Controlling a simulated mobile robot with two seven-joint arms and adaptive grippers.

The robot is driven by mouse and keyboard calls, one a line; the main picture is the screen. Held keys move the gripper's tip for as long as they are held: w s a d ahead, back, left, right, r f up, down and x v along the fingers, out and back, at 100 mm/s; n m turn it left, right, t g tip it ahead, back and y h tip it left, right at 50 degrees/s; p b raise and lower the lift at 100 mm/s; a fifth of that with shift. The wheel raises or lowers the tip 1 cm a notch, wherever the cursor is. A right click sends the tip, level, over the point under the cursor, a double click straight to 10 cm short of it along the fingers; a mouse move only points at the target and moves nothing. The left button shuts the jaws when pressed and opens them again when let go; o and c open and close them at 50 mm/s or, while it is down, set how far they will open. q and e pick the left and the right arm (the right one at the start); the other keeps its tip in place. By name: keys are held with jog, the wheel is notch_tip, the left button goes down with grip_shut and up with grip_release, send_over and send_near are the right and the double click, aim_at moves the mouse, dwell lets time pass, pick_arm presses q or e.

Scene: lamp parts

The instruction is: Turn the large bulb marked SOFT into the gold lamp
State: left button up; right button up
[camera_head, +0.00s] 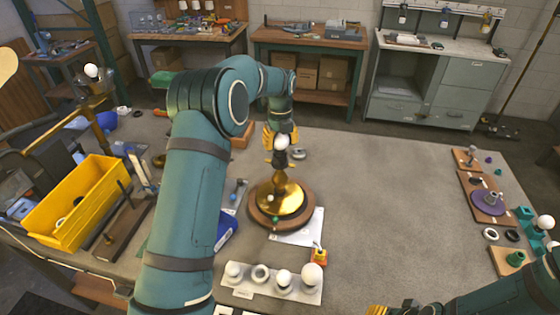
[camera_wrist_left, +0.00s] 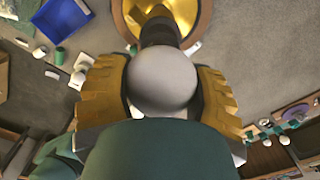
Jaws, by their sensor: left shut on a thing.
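The gold lamp (camera_head: 281,197) stands upright on a round wooden base (camera_head: 253,212) in the middle of the table. My left gripper (camera_head: 281,142) is above the lamp, pointing down, shut on a white bulb (camera_head: 282,143). In the left wrist view the bulb (camera_wrist_left: 162,82) sits between the two gold fingers, over the dark socket (camera_wrist_left: 158,30) at the lamp's top. Whether its base is seated in the socket is hidden, and no marking on it is readable. My right gripper (camera_head: 378,311) shows only in part at the bottom edge.
A white tray (camera_head: 255,291) with several bulbs and a ring stands in front of the lamp. A yellow bin (camera_head: 70,222) is at the left. Round parts, including a purple disc (camera_head: 488,202), line the right side. The table right of the lamp is clear.

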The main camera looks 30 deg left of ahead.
pick_arm(q)
jog(key=m+p, duration=0.1)
jog(key=m, duration=0.2)
jog(key=shift+s+a+f, duration=0.1)
jog(key=shift+s, duration=0.05)
jog(key=m, duration=0.3)
jog(key=shift+m, duration=0.4)
jog(key=shift+f, duration=0.1)
jog(key=shift+a+m, duration=0.1)
jog(key=shift+m, duration=1.3)
jog(key=shift+f+m, duration=0.1)
jog(key=shift+m, duration=0.3)
jog(key=shift+m, duration=0.3)
